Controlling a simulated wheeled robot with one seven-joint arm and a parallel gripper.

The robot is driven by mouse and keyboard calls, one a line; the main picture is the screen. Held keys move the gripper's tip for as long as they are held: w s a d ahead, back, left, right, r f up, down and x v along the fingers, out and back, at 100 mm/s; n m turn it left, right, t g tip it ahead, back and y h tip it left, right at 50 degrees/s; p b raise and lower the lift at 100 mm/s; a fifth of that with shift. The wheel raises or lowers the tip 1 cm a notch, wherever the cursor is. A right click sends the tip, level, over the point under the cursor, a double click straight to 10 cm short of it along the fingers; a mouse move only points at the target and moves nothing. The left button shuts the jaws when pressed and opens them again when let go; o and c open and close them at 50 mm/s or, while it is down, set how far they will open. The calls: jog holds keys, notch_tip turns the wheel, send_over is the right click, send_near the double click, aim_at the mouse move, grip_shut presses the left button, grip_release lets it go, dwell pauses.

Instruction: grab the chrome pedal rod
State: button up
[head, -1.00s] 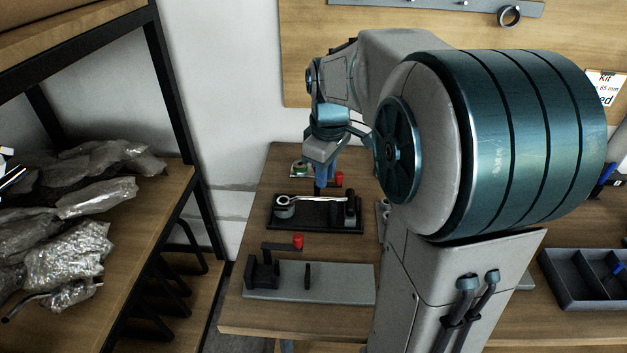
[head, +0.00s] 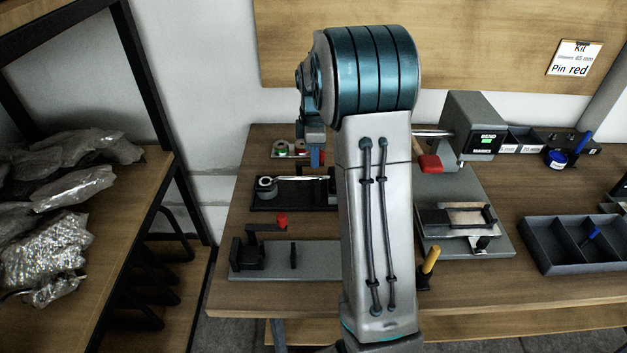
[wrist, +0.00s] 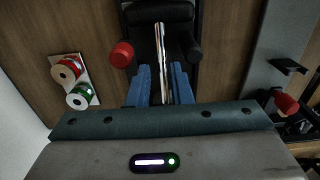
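The chrome rod (head: 305,178) lies along a black fixture (head: 275,203) on the bench, left of my arm in the head view. The wrist view shows the rod (wrist: 161,50) running lengthwise between the two blue fingers of my gripper (wrist: 162,78). The fingers are apart, with a gap visible on each side of the rod. In the head view my gripper (head: 315,157) is above the fixture's far side, and my arm hides the right part. The rod's end near the gripper body is partly hidden.
A red knob (wrist: 121,54) sits left of the rod in the wrist view. A plate with red and green rings (wrist: 73,80) lies farther left. A grey plate fixture (head: 310,259) with a red-tipped lever stands nearer, and a press machine (head: 473,125) stands at right.

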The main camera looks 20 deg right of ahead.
aim_at(314, 176)
jog(key=shift+a+f, duration=0.1)
jog(key=shift+f, duration=3.35)
jog(key=shift+r, duration=0.1)
grip_shut()
